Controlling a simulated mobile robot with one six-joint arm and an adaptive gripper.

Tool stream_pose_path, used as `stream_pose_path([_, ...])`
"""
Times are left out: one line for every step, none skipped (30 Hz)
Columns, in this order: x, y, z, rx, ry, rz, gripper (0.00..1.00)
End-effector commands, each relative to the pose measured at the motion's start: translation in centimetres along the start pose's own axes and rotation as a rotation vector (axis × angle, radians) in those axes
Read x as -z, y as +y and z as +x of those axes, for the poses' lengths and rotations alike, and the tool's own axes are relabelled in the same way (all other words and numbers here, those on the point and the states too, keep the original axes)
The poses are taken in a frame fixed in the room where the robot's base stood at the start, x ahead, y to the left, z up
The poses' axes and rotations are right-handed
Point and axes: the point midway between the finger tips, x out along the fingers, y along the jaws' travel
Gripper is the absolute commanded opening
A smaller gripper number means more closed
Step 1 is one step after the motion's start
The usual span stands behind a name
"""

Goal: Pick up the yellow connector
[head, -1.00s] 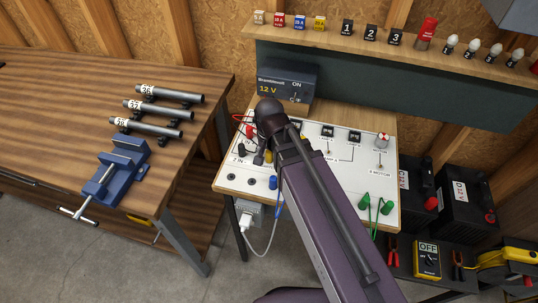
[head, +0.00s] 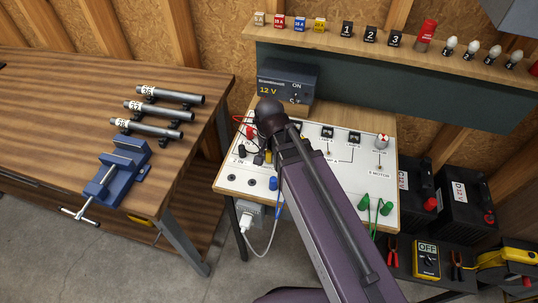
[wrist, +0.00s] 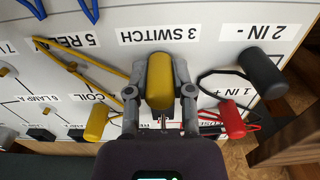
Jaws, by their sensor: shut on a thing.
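In the wrist view the yellow connector (wrist: 160,82) is a rounded yellow plug, seen between the two grey fingers of my gripper (wrist: 160,100). The fingers are shut on its sides. It is over the white panel (wrist: 215,65) by the "3 SWITCH" label; its lower end is partly hidden, so I cannot tell whether it is still in a socket. A second yellow connector (wrist: 97,122) lies to the left, with yellow wires near it. In the head view my forearm hides most of the gripper and panel there.
A black connector (wrist: 262,70) and a red connector (wrist: 232,119) stand to the right of my gripper, with loose wires close by. Green connectors (head: 364,202) are on the panel's right. A 12 V power supply (head: 287,82) stands behind. A workbench (head: 60,120) is at left.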

Motion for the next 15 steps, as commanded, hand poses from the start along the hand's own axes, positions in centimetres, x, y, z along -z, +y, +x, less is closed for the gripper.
stream_pose_path([0.0, 0.0, -0.6, 0.000, 0.000, 0.000, 0.00])
stream_pose_path([0.0, 0.0, -0.8, 0.000, 0.000, 0.000, 0.00])
stream_pose_path([0.0, 0.0, -1.1, 0.000, 0.000, 0.000, 0.00])
stream_pose_path([0.0, 0.0, -1.3, 0.000, 0.000, 0.000, 0.00])
stream_pose_path([0.0, 0.0, -1.6, 0.000, 0.000, 0.000, 0.00])
stream_pose_path([0.0, 0.0, -1.9, 0.000, 0.000, 0.000, 0.00])
stream_pose_path([0.0, 0.0, -2.2, 0.000, 0.000, 0.000, 0.00])
stream_pose_path([0.0, 0.0, -2.5, 0.000, 0.000, 0.000, 0.00])
stream_pose_path([0.0, 0.0, -2.9, 0.000, 0.000, 0.000, 0.00])
stream_pose_path([0.0, 0.0, -3.2, 0.000, 0.000, 0.000, 0.00])
stream_pose_path([0.0, 0.0, -3.6, 0.000, 0.000, 0.000, 0.00])
stream_pose_path([0.0, 0.0, -4.0, 0.000, 0.000, 0.000, 0.00])
stream_pose_path([0.0, 0.0, -4.3, 0.000, 0.000, 0.000, 0.00])
stream_pose_path([0.0, 0.0, -4.7, 0.000, 0.000, 0.000, 0.00])
stream_pose_path([0.0, 0.0, -5.1, 0.000, 0.000, 0.000, 0.00])
